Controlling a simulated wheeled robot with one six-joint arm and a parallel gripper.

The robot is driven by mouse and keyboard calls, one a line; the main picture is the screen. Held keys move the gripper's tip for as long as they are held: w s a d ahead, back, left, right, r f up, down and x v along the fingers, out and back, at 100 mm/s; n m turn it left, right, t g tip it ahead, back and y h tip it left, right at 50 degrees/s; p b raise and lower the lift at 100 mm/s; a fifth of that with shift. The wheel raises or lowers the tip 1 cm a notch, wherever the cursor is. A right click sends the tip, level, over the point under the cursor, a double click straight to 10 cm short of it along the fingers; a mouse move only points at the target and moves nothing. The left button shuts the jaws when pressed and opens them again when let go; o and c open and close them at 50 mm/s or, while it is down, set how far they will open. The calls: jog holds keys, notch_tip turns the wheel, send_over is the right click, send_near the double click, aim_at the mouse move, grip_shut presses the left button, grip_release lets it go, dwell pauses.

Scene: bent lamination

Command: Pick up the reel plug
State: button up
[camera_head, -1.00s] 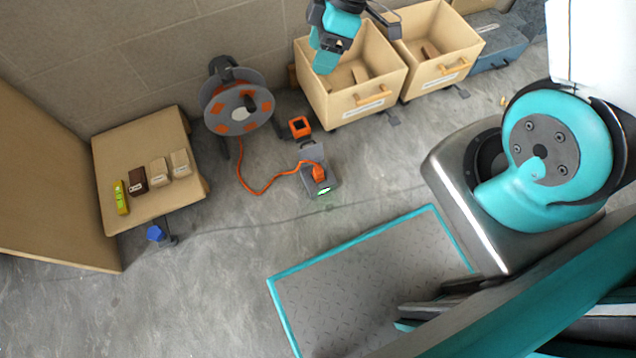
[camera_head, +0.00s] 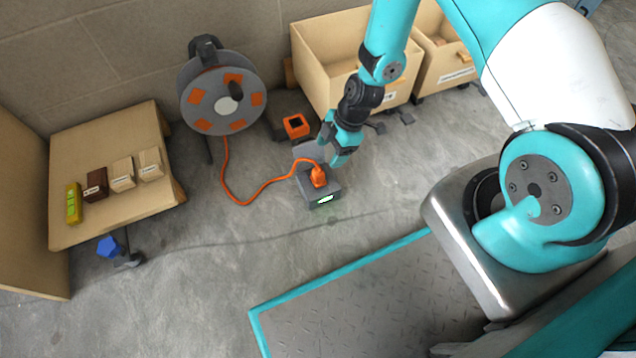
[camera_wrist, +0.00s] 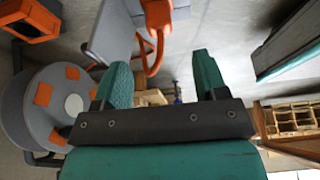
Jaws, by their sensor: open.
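The reel plug (camera_head: 319,175) is orange and sits upright on a small grey block (camera_head: 325,196) with a lit green panel on the floor. An orange cable (camera_head: 255,197) runs from it to the cable reel (camera_head: 245,90). My gripper (camera_head: 342,158) is just up and right of the plug, apart from it. In the wrist view my gripper (camera_wrist: 160,80) has its two teal fingers spread with nothing between them. The plug (camera_wrist: 157,14) shows at the top edge there, partly cut off, with its cable hanging beside the grey block.
An orange square socket (camera_head: 296,125) stands behind the plug. Open wooden bins (camera_head: 325,60) stand at the back. Floor in front of the plug is clear.

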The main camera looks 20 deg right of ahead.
aim_at(320, 170)
jog(key=b+x, duration=0.1)
jog(key=x, duration=0.3)
jog(key=shift+a+f+b, duration=0.1)
jog(key=shift+f+b, duration=0.1)
jog(key=shift+b, duration=0.2)
jog(key=b+x, duration=0.4)
jog(key=x, duration=0.1)
jog(key=shift+f+b, duration=0.2)
jog(key=shift+b, duration=0.15)
jog(key=shift+r, duration=0.15)
jog(key=c, duration=1)
